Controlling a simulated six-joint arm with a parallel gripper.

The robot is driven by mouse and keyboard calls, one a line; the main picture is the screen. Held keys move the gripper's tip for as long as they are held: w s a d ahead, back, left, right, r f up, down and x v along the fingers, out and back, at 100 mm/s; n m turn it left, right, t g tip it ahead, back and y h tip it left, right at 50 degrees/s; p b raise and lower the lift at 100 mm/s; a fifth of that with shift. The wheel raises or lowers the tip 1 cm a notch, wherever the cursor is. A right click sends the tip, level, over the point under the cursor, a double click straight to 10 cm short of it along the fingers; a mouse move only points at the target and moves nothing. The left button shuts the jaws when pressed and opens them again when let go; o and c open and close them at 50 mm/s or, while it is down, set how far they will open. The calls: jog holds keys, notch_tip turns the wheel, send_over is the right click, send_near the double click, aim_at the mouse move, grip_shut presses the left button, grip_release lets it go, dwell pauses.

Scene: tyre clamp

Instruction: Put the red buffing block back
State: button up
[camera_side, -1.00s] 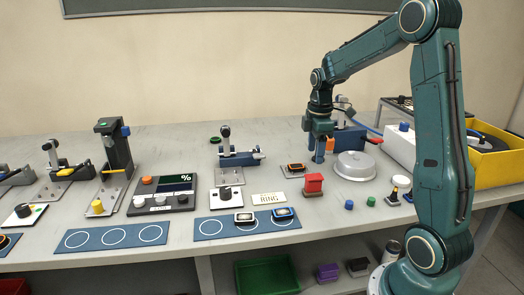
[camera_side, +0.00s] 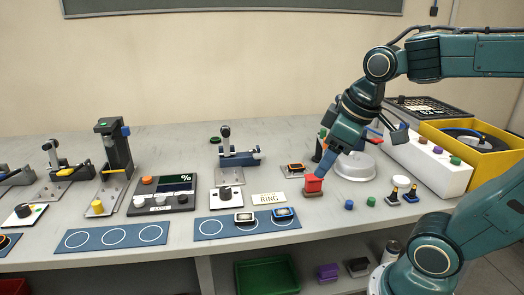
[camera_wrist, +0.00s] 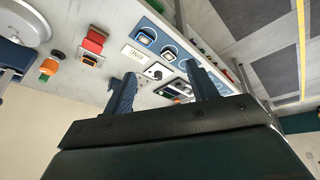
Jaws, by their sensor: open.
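The red buffing block (camera_side: 313,184) stands upright on a small brown base on the bench, left of the round grey disc. In the wrist view the red block (camera_wrist: 95,40) lies up and left of my fingers, not between them. My gripper (camera_side: 322,168) points down and left; in the side view its tip overlaps the space just above and behind the block, and contact cannot be told. In the wrist view my gripper (camera_wrist: 160,70) has its fingers wide apart with nothing held between them.
The grey round disc (camera_side: 366,168) sits right of the block. An orange watch (camera_side: 296,166) lies on a plate at left. Small blue (camera_side: 349,204) and green (camera_side: 371,201) pieces lie in front. A white block with several knobs (camera_side: 455,174) and a yellow bin (camera_side: 492,166) stand at right.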

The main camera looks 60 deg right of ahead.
jog(key=s+a, duration=0.1)
jog(key=s+a+m, duration=0.1)
jog(key=s, duration=0.1)
jog(key=s+a+m+t, duration=0.1)
jog(key=shift+s+f+y, duration=0.3)
jog(key=shift+s+f, duration=0.05)
jog(key=shift+s, duration=0.05)
